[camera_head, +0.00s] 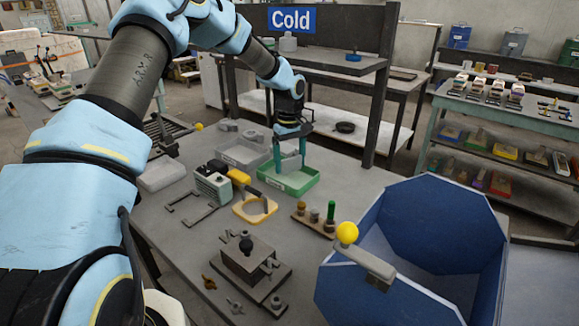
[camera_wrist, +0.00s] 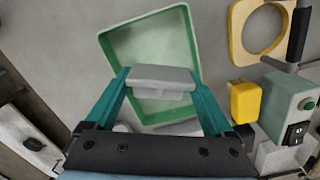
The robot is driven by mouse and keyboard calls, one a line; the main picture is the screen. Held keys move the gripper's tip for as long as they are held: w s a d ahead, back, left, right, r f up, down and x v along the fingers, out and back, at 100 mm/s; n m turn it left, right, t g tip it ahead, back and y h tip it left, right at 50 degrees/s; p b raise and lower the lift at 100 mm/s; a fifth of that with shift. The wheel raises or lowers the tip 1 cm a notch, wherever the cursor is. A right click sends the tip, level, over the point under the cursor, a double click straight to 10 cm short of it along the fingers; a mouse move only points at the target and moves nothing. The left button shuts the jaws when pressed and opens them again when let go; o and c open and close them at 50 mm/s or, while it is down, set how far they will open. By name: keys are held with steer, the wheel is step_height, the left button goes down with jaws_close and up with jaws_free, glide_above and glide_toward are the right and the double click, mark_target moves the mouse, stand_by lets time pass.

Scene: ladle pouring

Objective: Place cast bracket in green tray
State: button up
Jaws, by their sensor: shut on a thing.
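The green tray (camera_head: 297,189) stands on the grey workbench, beneath my gripper. In the wrist view the green tray (camera_wrist: 112,58) shows as an open box with a pale green floor and nothing visible lying in it. My gripper (camera_head: 290,153) has teal fingers pointing down over the tray. In the wrist view my gripper (camera_wrist: 161,80) is shut on a light grey cast bracket (camera_wrist: 161,76), a flat block held crosswise between the fingertips. The bracket overlaps the middle of the tray in that view. Its height above the tray floor is hard to tell.
A grey tray (camera_head: 222,153) stands just left of the green one. A yellow ring-shaped piece (camera_head: 241,212) and a green-grey box (camera_head: 213,186) stand in front. A large blue bin (camera_head: 350,288) stands at the right.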

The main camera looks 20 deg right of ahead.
mark_target(290, 171)
steer(key=shift+w+f+p, duration=0.15)
steer(key=shift+f+p, duration=0.7)
steer(key=shift+f, duration=0.9)
steer(key=o, duration=1.2)
steer(key=shift+f, duration=0.15)
